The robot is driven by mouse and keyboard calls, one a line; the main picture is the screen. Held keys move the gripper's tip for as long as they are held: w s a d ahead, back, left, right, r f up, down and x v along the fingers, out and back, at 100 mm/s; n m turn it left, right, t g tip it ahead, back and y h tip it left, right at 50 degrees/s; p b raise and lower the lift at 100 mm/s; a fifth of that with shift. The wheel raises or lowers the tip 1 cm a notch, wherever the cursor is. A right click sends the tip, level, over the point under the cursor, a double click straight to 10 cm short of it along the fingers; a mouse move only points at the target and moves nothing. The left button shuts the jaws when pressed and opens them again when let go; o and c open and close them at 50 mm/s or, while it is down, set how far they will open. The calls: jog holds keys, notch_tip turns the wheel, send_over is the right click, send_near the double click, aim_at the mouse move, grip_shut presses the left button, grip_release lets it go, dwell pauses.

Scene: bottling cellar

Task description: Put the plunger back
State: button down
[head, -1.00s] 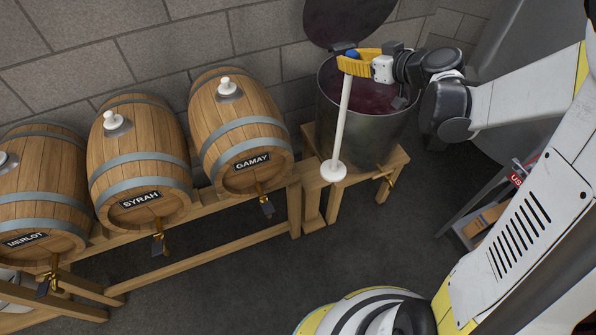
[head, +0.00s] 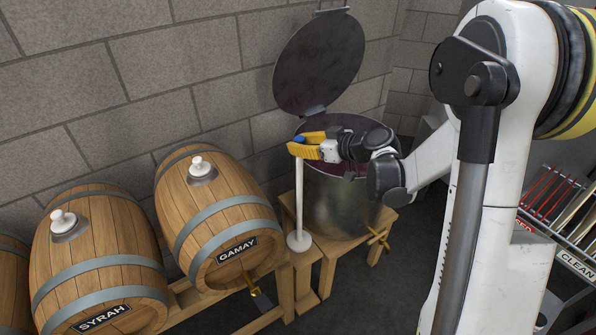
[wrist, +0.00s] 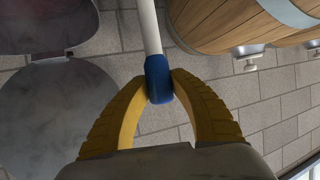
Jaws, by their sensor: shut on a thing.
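The plunger is a white rod (head: 299,195) with a round white disc at its lower end and a blue grip at its top. My yellow-fingered gripper (head: 303,147) is shut on the blue grip, and the rod hangs nearly upright between the steel vat and the Gamay barrel. In the wrist view the fingers close around the blue grip (wrist: 158,80). The steel vat (head: 338,205) stands just right of the rod with its round lid (head: 318,62) raised. Dark red content shows inside the vat. Whether the disc touches the wooden stand is unclear.
The Gamay barrel (head: 215,215) and Syrah barrel (head: 95,255) lie on a wooden rack at left. The vat rests on a wooden stand (head: 322,250) with a brass tap (head: 377,237). A rack labelled CLEAN (head: 575,263) stands at right. Dark floor lies between.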

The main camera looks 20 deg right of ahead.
jog(key=shift+f+b, duration=0.8)
jog(key=shift+f, duration=1.2)
jog(key=shift+f, duration=0.2)
jog(key=c, duration=1.2)
grip_release()
jog(key=shift+r, duration=0.1)
